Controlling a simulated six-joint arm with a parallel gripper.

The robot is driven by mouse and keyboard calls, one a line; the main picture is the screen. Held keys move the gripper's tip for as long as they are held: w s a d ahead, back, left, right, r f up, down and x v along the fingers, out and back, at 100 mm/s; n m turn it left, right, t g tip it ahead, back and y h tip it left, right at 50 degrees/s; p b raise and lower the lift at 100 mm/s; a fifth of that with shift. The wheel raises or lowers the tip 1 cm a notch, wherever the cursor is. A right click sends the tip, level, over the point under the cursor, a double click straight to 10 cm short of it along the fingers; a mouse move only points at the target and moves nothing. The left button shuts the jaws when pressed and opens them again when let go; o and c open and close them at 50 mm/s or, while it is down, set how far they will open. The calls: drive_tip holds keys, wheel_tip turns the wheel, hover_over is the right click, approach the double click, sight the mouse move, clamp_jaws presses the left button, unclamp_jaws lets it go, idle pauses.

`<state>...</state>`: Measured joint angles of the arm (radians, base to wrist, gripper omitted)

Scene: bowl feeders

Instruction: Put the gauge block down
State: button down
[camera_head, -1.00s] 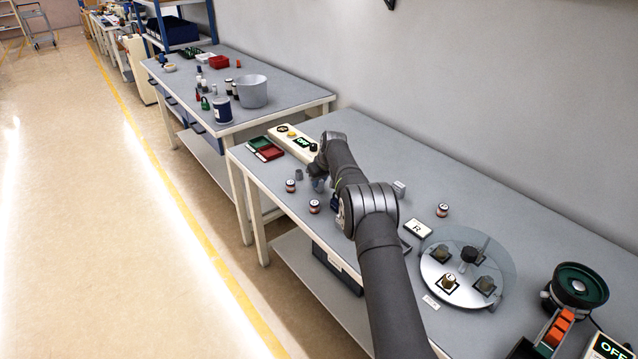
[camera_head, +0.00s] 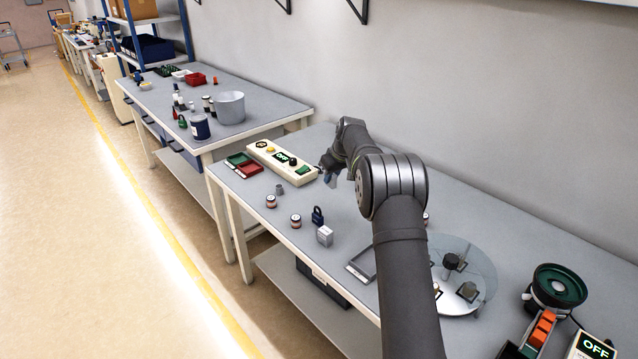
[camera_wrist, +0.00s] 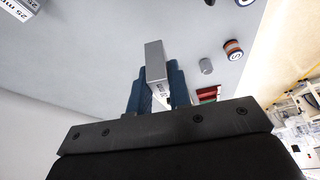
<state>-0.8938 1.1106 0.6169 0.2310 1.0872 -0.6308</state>
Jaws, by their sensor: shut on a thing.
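In the wrist view, a grey gauge block (camera_wrist: 156,62) with dark lettering on its lower face stands between the two blue fingers of my gripper (camera_wrist: 153,88), which is shut on it. In the head view, my gripper (camera_head: 329,178) is over the back part of the workbench, just right of the control box; the held block cannot be made out there. Another grey block (camera_head: 325,236) sits on the bench nearer the front. In the wrist view, a block marked 25 (camera_wrist: 18,8) shows at the top left corner.
The control box (camera_head: 283,160) is close left of my gripper. A blue padlock (camera_head: 318,216), a grey cylinder (camera_head: 279,190) and small jars (camera_head: 296,221) stand nearer the front edge. A grey tray (camera_head: 361,264) and a round glass-covered turntable (camera_head: 478,262) lie to the right, partly behind my arm.

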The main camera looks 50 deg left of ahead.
drive_tip(key=w+d+m+t, duration=0.1)
drive_tip(key=w+d+m, duration=0.25)
drive_tip(key=w, duration=0.45)
drive_tip(key=shift+n, duration=0.25)
drive_tip(key=s+a+f, duration=0.1)
drive_tip(key=a+f, duration=0.1)
drive_tip(key=a, duration=0.1)
drive_tip(key=s+a+f, duration=0.1)
drive_tip(key=a+f, duration=0.1)
drive_tip(key=a, duration=0.1)
drive_tip(key=s+a+f, duration=0.1)
drive_tip(key=a+f, duration=0.1)
drive_tip(key=a, duration=0.1)
drive_tip(key=shift+s+a+f, duration=0.2)
drive_tip(key=shift+s, duration=0.2)
drive_tip(key=shift+f, duration=2)
drive_tip(key=shift+f+h, duration=0.15)
drive_tip(key=shift+h, duration=0.15)
drive_tip(key=c, duration=1.3)
unclamp_jaws()
